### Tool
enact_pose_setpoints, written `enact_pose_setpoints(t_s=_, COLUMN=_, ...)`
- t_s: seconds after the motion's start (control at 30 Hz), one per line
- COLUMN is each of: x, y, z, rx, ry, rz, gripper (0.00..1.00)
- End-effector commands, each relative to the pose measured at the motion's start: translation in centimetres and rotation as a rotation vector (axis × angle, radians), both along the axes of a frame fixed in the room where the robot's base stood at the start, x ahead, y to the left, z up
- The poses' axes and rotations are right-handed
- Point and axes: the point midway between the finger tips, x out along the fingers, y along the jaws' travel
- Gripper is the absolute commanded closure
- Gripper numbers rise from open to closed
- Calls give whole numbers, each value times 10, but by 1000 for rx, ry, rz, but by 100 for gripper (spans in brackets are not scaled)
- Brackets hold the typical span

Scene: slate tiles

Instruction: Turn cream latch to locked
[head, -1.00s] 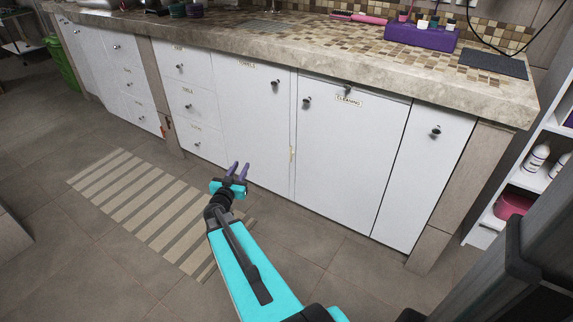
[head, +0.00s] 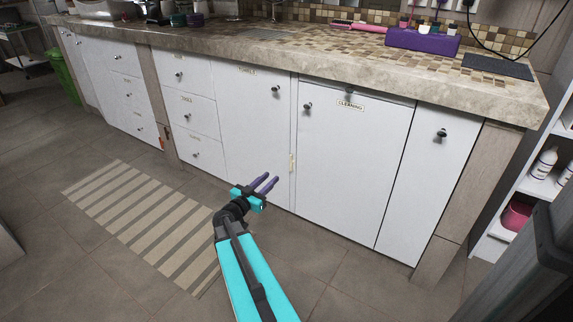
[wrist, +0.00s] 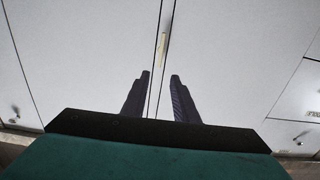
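The cream latch (head: 292,163) is a small upright strip at the seam between the towels door (head: 255,120) and the cleaning door (head: 345,160). In the wrist view the latch (wrist: 163,47) shows ahead of the fingertips, near the seam, roughly upright. My gripper (head: 268,181) is to the lower left of the latch in the head view, its two purple fingers pointing at it. The wrist view shows the fingers (wrist: 160,76) apart with nothing between them. They appear short of the latch. The latch's fine details are too small to tell.
Round dark knobs (head: 308,106) stick out from the doors and drawers. The stone countertop (head: 400,75) overhangs the cabinet front. A striped mat (head: 140,215) lies on the tiled floor at the left. An open shelf (head: 500,240) with bottles stands at the right.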

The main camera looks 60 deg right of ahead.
Motion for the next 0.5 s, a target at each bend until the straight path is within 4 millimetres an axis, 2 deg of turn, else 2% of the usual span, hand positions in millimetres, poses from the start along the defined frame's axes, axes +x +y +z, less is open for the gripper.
enact_pose_setpoints(t_s=0.27, x=0, y=-25, z=-2, rx=-1, ry=-1, rz=-2, gripper=73)
enact_pose_setpoints(t_s=0.5, x=0, y=-58, z=-3, rx=-1, ry=-1, rz=-1, gripper=73)
